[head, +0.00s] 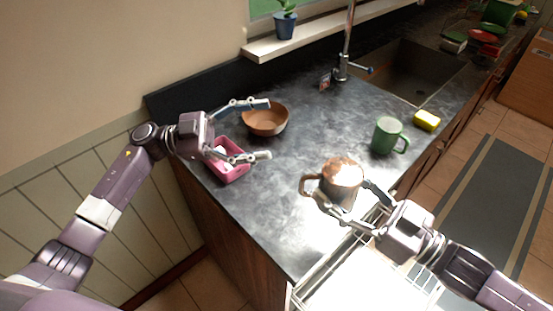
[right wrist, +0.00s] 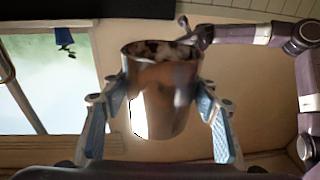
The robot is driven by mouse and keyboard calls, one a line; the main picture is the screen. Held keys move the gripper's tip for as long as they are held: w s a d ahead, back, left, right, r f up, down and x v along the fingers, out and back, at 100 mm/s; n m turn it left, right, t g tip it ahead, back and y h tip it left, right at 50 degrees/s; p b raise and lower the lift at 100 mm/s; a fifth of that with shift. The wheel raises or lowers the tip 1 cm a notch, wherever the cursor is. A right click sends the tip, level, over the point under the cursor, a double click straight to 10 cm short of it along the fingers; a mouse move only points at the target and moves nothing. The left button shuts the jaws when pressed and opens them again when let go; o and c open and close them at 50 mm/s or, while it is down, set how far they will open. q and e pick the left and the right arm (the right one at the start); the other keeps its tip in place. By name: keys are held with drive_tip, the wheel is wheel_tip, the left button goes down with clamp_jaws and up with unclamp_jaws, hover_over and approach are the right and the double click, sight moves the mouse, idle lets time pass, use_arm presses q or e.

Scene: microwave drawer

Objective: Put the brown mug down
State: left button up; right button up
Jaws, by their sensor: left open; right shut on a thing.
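The brown mug (head: 342,176) is near the front edge of the counter (head: 262,207), its handle toward the left. My right gripper (head: 343,195) is shut around its sides. In the right wrist view the mug (right wrist: 162,95) sits between the two blue-padded fingers (right wrist: 163,118), roughly upright. Whether its base touches the counter cannot be told. My left gripper (head: 266,129) is open and empty, its fingers above the counter by the brown bowl (head: 265,120) and the pink container (head: 235,174).
A green mug (head: 387,135) stands right of the brown mug, with a yellow sponge (head: 427,120) beyond it. A sink (head: 410,70) and faucet (head: 343,68) are at the back. A pulled-out wire rack (head: 310,288) lies below the counter's front edge. The counter's middle is clear.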

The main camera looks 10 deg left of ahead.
sight(339, 177)
drive_tip(key=shift+r, duration=0.1)
use_arm(q)
drive_tip(key=s+d+g, duration=0.2)
drive_tip(key=d, duration=0.3)
drive_tip(key=s+d+f+n+g+y, duration=0.1)
drive_tip(key=s+d, duration=0.2)
drive_tip(key=d, duration=0.3)
drive_tip(key=s+d+g, duration=0.2)
drive_tip(key=d, duration=0.4)
drive_tip(key=shift+s+d+f+g+y, duration=0.1)
drive_tip(key=shift+s+f+g+y, duration=0.1)
drive_tip(key=shift+s+g+y, duration=0.15)
drive_tip(key=shift+c, duration=0.3)
drive_tip(key=c, duration=1.3)
drive_tip(key=shift+c, duration=0.8)
use_arm(e)
drive_tip(key=o, duration=1.2)
drive_tip(key=shift+c, duration=0.2)
